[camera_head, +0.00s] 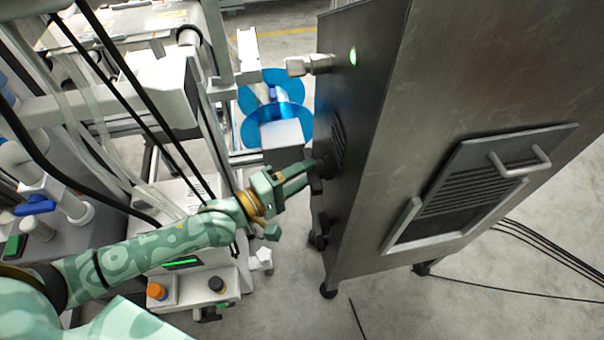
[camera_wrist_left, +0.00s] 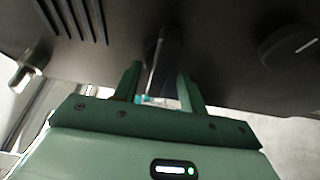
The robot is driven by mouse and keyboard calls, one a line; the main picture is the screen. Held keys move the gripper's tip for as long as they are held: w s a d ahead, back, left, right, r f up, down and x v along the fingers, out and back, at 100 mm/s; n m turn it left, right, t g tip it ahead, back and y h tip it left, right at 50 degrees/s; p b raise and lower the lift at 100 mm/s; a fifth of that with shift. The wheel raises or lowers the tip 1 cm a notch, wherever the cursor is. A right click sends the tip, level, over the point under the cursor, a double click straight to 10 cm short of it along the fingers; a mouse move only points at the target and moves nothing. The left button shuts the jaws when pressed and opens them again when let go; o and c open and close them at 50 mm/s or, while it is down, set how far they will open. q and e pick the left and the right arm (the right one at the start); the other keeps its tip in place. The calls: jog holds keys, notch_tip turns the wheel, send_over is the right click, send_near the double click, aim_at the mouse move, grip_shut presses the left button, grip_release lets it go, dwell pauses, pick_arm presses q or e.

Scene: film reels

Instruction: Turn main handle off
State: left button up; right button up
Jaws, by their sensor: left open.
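A dark main handle (camera_head: 325,166) sits on the narrow black face of the tall metal cabinet (camera_head: 480,80). In the left wrist view the dark handle (camera_wrist_left: 168,55) carries a pale line and shows between my fingers. My left gripper (camera_head: 308,172), green, reaches the cabinet from the left with its fingertips at the handle. In the left wrist view my gripper (camera_wrist_left: 158,82) is open, one finger on each side of the handle. Whether the fingers touch it I cannot tell. My right gripper is out of view.
A second dark knob (camera_wrist_left: 290,45) with a white mark is on the same face. A metal latch (camera_head: 310,65) and a green lamp (camera_head: 353,56) are higher up. White machinery (camera_head: 165,90) and blue reels (camera_head: 262,92) stand at the left. Black cables (camera_head: 540,245) cross the floor.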

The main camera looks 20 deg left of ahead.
pick_arm(q)
jog(key=c, duration=0.8)
grip_shut()
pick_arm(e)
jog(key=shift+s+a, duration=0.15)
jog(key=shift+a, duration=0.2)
pick_arm(q)
jog(key=shift+f+m, duration=0.1)
jog(key=shift+m, duration=0.2)
jog(key=shift+w+a+f+m+g+h+b, duration=0.3)
jog(key=shift+m+h+b, duration=0.9)
jog(key=shift+m, duration=2.5)
jog(key=shift+s+d+f+m+g+h+b, duration=0.15)
jog(key=shift+m+g+h+b, duration=0.4)
jog(key=shift+m+h, duration=2.2)
jog(key=shift+w+a+f+m+g+h+b, duration=0.15)
jog(key=shift+m+g+h+b, duration=0.55)
jog(key=shift+m, duration=3.95)
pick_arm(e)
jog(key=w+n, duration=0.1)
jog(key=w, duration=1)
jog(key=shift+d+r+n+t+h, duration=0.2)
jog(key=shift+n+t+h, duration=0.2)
pick_arm(q)
jog(key=shift+t+y, duration=0.25)
jog(key=shift+t, duration=0.1)
